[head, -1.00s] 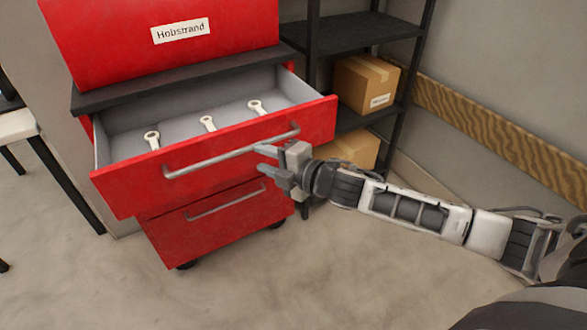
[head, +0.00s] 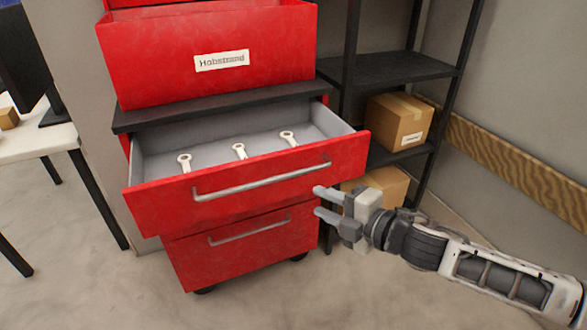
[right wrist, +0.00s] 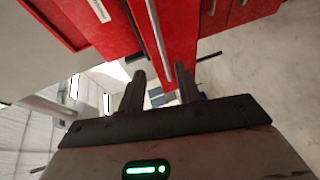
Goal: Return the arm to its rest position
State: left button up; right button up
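My right gripper (head: 318,202) is in front of the right end of the red cabinet's open drawer (head: 285,168). Its two fingers are apart with nothing between them. It stands clear of the drawer's handle (head: 262,181) in the head view. In the right wrist view its fingers (right wrist: 160,88) are also spread and empty, with the drawer handle (right wrist: 148,28) beyond them. My left gripper is in neither view.
Several wrenches (head: 239,151) lie in the open drawer. A lower drawer (head: 235,252) is shut. A black shelf (head: 405,66) with cardboard boxes (head: 398,120) stands at right. A white table (head: 38,143) is at left. The floor in front is clear.

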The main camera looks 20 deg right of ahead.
jog(key=s+a+f+m+g+h, duration=0.2)
jog(key=s+a+f+m, duration=0.2)
jog(key=s+f+m, duration=0.4)
jog(key=s+a+f+m+g+h, duration=0.1)
jog(key=s+a+f+m+g, duration=0.1)
jog(key=s+a+f+m, duration=0.3)
jog(key=s+f+m, duration=0.4)
jog(key=f+m, duration=0.1)
jog(key=m, duration=0.1)
jog(key=shift+f+h, duration=0.4)
jog(key=shift+w+r, duration=0.1)
jog(key=shift+w, duration=0.1)
